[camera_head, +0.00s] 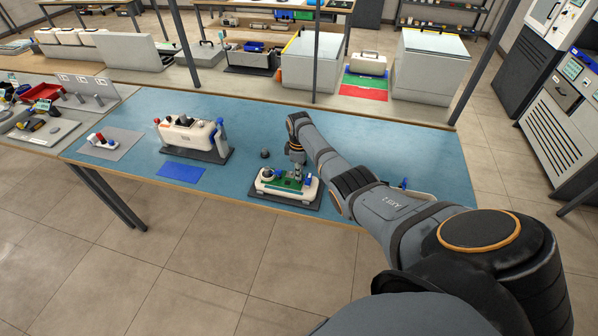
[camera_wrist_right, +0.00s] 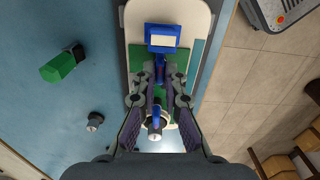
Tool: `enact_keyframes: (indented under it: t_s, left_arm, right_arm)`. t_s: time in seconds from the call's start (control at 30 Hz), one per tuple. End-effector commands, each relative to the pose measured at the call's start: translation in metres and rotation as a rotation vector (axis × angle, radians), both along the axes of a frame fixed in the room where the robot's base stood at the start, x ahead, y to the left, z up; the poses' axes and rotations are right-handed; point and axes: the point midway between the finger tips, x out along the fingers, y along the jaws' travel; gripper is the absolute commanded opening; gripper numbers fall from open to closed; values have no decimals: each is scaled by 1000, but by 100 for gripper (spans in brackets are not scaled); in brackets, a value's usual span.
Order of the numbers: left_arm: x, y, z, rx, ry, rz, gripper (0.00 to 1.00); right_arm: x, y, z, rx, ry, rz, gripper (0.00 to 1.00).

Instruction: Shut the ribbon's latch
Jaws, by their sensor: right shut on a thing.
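A white housing with a green board (camera_head: 285,188) lies on a dark mat at the table's front edge. My right gripper (camera_head: 297,174) points down over it. In the right wrist view the same green board (camera_wrist_right: 178,57) shows around my fingers. My right gripper (camera_wrist_right: 160,80) is shut on a small dark blue part (camera_wrist_right: 160,66) standing on the board. A blue block with a pale face (camera_wrist_right: 162,37) lies just beyond the fingertips. A pale round piece with a blue top (camera_wrist_right: 155,124) shows between the fingers, nearer my wrist. I cannot tell the ribbon apart. My left gripper is out of view.
A larger white device (camera_head: 188,133) stands on a dark mat to the left. A flat blue mat (camera_head: 181,172) lies in front of it. A dark knob (camera_head: 264,153) sits behind the housing. A green-topped piece (camera_wrist_right: 58,67) lies beside it. My right arm hides part of the table's right side.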

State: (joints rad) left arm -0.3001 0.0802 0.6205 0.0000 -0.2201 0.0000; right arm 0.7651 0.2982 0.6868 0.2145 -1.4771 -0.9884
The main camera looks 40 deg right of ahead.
Motion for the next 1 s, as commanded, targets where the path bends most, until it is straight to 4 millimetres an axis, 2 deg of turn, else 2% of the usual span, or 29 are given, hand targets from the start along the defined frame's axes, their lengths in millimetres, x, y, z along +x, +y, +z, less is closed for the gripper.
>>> enact_keyframes:
  t_s: [0.27,0.3,0.43,0.77,0.87,1.0]
  left_arm:
    - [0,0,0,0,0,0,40]
    - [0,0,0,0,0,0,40]
    - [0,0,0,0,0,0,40]
    - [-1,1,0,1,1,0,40]
    - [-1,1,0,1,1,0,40]
    - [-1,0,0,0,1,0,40]
  right_arm:
    - [1,0,1,0,-3,0,0]
    - [1,0,1,0,-3,0,15]
    - [1,0,1,0,-1,1,32]
    - [0,0,3,0,-1,1,32]
    - [1,-1,15,-2,-4,1,32]
    - [1,-1,48,-2,-6,1,32]
